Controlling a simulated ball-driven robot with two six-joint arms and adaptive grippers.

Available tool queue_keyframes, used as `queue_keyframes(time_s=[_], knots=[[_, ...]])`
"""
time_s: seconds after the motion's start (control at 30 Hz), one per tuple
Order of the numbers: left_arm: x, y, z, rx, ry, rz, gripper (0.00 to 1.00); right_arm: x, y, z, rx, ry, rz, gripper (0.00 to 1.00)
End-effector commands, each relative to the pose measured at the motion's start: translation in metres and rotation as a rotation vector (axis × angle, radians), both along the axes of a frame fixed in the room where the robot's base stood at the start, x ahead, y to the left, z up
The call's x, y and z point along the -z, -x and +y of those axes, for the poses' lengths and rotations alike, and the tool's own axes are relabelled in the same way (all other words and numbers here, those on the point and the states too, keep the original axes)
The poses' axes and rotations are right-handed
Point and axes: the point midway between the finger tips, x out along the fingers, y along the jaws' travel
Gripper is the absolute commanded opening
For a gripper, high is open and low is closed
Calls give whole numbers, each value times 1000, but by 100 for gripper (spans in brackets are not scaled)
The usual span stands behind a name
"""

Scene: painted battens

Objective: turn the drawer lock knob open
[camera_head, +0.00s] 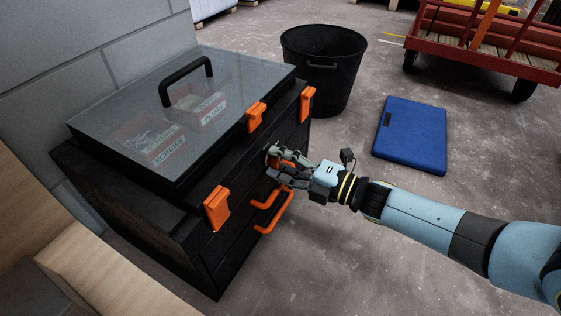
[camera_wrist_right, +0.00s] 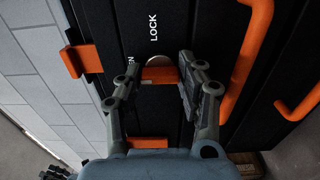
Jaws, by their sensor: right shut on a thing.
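The drawer lock knob (camera_wrist_right: 160,74) shows in the right wrist view as an orange bar on a round metal plate, on the front of a black toolbox (camera_head: 170,225). In the head view my right gripper (camera_head: 277,158) is at the toolbox front and mostly hides the knob.
Orange drawer handles (camera_head: 273,216) sit just below my right gripper. Orange latches (camera_head: 216,208) hold the clear-topped lid (camera_head: 110,115). A black bin (camera_head: 330,85), a blue case (camera_head: 411,140) and a red cart (camera_head: 480,50) stand behind. The floor at right is clear.

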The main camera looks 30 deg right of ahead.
Motion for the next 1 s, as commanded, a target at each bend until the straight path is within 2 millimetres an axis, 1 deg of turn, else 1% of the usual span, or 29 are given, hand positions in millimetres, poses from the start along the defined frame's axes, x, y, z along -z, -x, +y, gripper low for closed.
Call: queue_keyframes(time_s=[0.43, 0.47, 0.6, 0.63, 0.87, 1.0], knots=[[-1, 1, 0, 2, 0, -8, 40, 2, 1, 0, -1, 12, -2, 6], [-1, 1, 0, 2, 0, -8, 40, 2, 1, 0, -1, 12, -2, 41], [-1, 1, 0, 1, 0, -6, 40, 1, 1, 0, 0, 10, -2, 59], [0, 0, 0, 1, 0, -6, 40, 1, 1, 0, 0, 10, -2, 62], [0, 0, 0, 0, 1, -4, 40, 1, 1, 0, 0, 10, -3, 62], [0, 0, 0, -1, 2, -4, 40, 2, 9, -5, -1, 11, -2, 62]])
